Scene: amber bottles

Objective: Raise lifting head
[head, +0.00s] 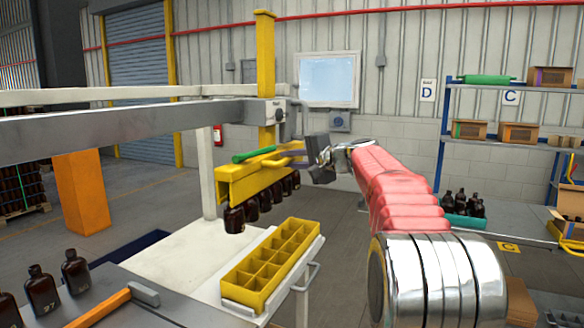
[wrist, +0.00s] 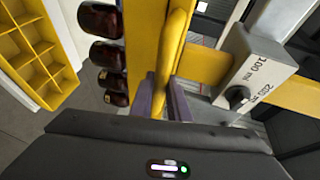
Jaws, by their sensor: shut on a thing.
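The yellow lifting head (head: 232,184) hangs from the yellow upright (head: 266,70) on the grey overhead beam. A row of several amber bottles (head: 262,203) hangs under it, above and behind the yellow divided crate (head: 245,290). The crate's visible compartments look empty. My gripper (head: 298,156) is at the head's right end, shut on its yellow handle. In the wrist view, the purple fingers (wrist: 166,100) stand on either side of the yellow handle (wrist: 177,45). The bottles (wrist: 107,54) and the crate (wrist: 30,50) show at left there. The fingertips are partly hidden by the handle.
A grey block (wrist: 250,70) marked 100 ml and 200 ml, with a black knob, sits beside the head. A green bar (head: 254,155) lies along the head's top. Shelves stand at right.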

